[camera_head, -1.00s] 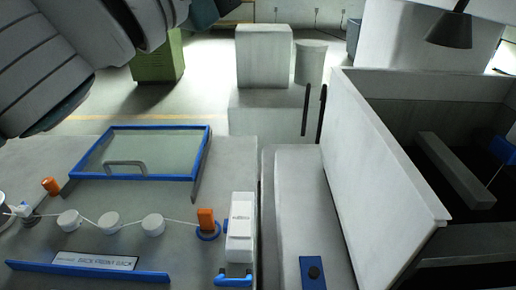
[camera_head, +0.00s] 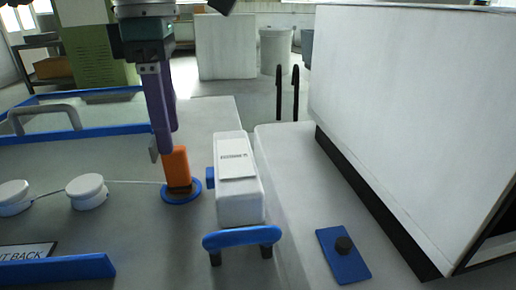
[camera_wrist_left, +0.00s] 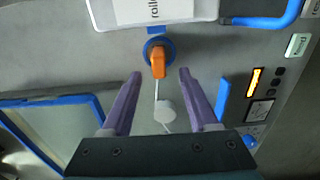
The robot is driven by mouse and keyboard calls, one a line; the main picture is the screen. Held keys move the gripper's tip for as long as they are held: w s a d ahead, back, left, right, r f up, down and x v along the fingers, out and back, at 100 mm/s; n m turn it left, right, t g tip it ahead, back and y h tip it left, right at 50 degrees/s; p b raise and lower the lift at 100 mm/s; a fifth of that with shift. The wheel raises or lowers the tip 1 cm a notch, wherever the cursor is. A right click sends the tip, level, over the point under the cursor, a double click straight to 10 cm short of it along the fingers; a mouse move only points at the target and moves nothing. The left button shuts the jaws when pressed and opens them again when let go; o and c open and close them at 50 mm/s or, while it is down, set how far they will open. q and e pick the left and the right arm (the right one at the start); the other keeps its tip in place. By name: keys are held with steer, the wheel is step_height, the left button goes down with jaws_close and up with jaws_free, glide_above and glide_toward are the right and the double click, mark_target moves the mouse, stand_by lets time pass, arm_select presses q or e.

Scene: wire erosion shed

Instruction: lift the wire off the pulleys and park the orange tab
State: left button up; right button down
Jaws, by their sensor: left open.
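The orange tab (camera_head: 177,168) stands upright in a blue ring (camera_head: 182,197) on the grey machine top. The thin wire (camera_head: 132,182) runs left from the tab past white pulleys (camera_head: 87,192). My left gripper (camera_head: 160,155), with purple fingers, points down just above and behind the tab in the head view. In the left wrist view the gripper (camera_wrist_left: 159,74) is open, its tips to either side of and a little short of the orange tab (camera_wrist_left: 158,64). Nothing is between the fingers but the view of the wire and a pulley (camera_wrist_left: 165,112) below. My right gripper does not show.
A white box (camera_head: 238,195) with a blue handle (camera_head: 240,238) stands right of the tab. A blue-framed window (camera_head: 90,110) lies at the left. A blue plate with a black knob (camera_head: 343,246) and a tall white wall (camera_head: 410,120) are at the right.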

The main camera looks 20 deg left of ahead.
mark_target(181, 191)
arm_select(q)
step_height(181, 191, down, 2)
steer(key=shift+d+f, duration=0.1)
steer(key=shift+d, duration=0.05)
step_height(181, 191, down, 6)
steer(key=shift+r, duration=0.25)
jaws_close()
stand_by(0.5)
